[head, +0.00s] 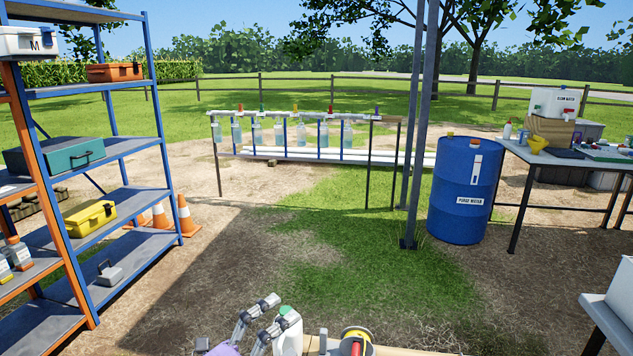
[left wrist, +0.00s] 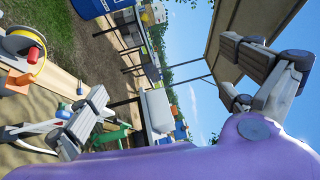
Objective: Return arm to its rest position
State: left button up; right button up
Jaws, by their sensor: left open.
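My left gripper (head: 272,312) shows at the bottom of the head view, with its grey fingers spread apart. In the left wrist view its two fingers (left wrist: 165,92) stand wide apart beside the purple gripper body, and I see nothing held between them. A white bottle with a green cap (head: 289,336) is close by the fingers in the head view; whether they touch cannot be told. My right gripper is not in view.
A reel with yellow and red parts (head: 356,342) is just right of the bottle; it also shows in the left wrist view (left wrist: 24,46). A blue drum (head: 463,215), a sampling rack (head: 290,116) and shelves (head: 128,195) stand farther off. Open ground lies between them.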

pick_arm(q)
jog(key=s+a+f+n+y+p, duration=0.6)
jog(key=s+a+f+n+y, duration=0.7)
jog(key=n, duration=0.6)
jog(key=s+f+n+g+p, duration=0.2)
jog(key=s+n+p, duration=0.1)
jog(key=s, duration=1)
jog(key=s+a+f+n+g+p, duration=0.1)
jog(key=s+f+n+g+p, duration=0.1)
jog(key=s, duration=1.1)
jog(key=f+n+p, duration=0.1)
jog(key=n+p, duration=0.1)
jog(key=n, duration=0.1)
jog(key=shift+s+f+g, duration=0.2)
jog(key=shift+g, duration=0.2)
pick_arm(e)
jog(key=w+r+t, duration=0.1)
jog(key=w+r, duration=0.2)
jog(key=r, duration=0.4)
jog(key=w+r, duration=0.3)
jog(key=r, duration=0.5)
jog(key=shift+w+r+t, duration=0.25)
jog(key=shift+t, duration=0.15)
